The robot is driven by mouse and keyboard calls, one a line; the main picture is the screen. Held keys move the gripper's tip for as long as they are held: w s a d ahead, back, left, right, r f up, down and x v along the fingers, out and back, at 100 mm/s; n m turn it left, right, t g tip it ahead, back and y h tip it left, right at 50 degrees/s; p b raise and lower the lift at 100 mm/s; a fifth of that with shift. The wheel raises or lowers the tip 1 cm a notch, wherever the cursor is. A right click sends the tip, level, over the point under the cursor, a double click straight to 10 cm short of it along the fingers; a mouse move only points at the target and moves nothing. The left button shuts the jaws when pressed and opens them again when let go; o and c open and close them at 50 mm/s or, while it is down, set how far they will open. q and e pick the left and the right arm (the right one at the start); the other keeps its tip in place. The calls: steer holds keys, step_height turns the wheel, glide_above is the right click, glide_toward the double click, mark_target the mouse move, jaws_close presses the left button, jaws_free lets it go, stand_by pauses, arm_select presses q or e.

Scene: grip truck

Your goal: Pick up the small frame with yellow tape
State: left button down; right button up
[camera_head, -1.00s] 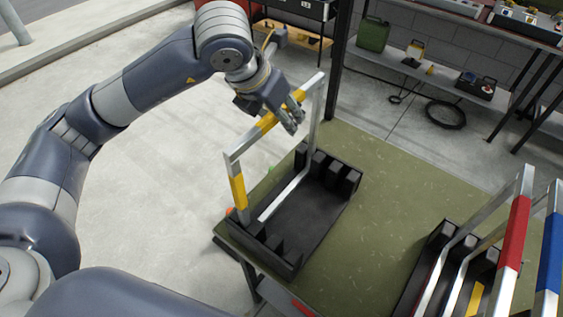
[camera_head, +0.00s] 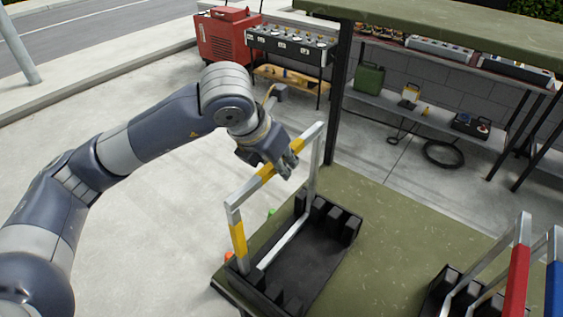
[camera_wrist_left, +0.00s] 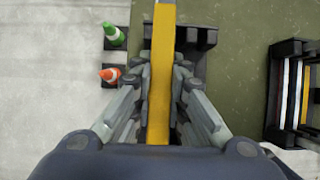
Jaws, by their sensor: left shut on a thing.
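The small frame with yellow tape (camera_head: 237,240) is a silver metal frame standing upright in a black slotted holder (camera_head: 325,262) on the green table. Its top bar runs from near left to far right. My left gripper (camera_head: 284,168) is shut on the taped top bar. In the left wrist view the yellow bar (camera_wrist_left: 161,75) runs between the two fingers of the gripper (camera_wrist_left: 161,95). The frame's lower part is within the holder; I cannot tell whether it touches the bottom. My right gripper is not in view.
A second black holder (camera_head: 437,290) at right carries frames with red (camera_head: 517,280) and blue tape (camera_head: 554,290). Green table surface (camera_head: 400,225) lies clear between the holders. A dark post (camera_head: 336,95) stands behind.

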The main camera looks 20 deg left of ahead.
arm_select(q)
step_height(320, 180, up, 29)
steer(key=p, duration=0.4)
steer(key=shift+r, duration=0.15)
stand_by(1.5)
stand_by(1.2)
